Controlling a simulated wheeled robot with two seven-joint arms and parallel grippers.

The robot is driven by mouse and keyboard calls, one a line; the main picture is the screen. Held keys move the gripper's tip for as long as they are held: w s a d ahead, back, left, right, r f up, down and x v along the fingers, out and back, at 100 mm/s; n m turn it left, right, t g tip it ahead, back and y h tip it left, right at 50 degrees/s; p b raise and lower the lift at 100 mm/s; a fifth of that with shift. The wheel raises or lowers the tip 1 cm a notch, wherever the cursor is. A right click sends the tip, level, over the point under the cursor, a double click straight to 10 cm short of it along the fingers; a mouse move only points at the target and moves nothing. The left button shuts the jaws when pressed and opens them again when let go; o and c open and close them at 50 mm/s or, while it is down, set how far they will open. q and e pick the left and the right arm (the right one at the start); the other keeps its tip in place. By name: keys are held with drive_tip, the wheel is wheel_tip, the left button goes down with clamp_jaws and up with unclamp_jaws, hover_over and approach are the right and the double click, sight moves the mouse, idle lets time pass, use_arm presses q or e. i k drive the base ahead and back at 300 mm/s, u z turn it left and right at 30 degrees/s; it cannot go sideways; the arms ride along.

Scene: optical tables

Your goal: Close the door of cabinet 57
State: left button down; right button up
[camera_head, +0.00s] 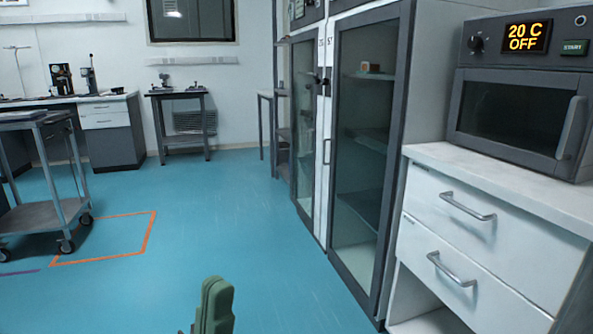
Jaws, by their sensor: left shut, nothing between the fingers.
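A tall grey-framed cabinet with a glass door (362,215) stands right of centre, with shelves showing through the glass. Its door looks flush with its frame. A second tall glass door (305,130) stands just beyond it on the left, and I cannot tell whether it is fully shut. Small number labels sit at the top between the two doors; the one on the near cabinet seems to read 57, but it is hard to read. My left gripper (216,300) has green fingers, is shut and empty, and is low in the picture over the floor, apart from the doors. My right gripper is not in view.
A white drawer unit (480,225) with an oven (525,100) on top stands close on the right. A grey trolley (45,215) is at left beside an orange floor outline. Benches line the back wall. The blue floor (200,220) in the middle is clear.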

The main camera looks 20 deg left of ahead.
sight(403, 10)
drive_tip(key=u, duration=0.85)
drive_tip(key=i, duration=0.45)
drive_tip(key=u, duration=0.55)
drive_tip(key=i, duration=1.5)
drive_tip(key=z, duration=1.2)
drive_tip(key=i, duration=0.65)
drive_tip(key=z, duration=0.6)
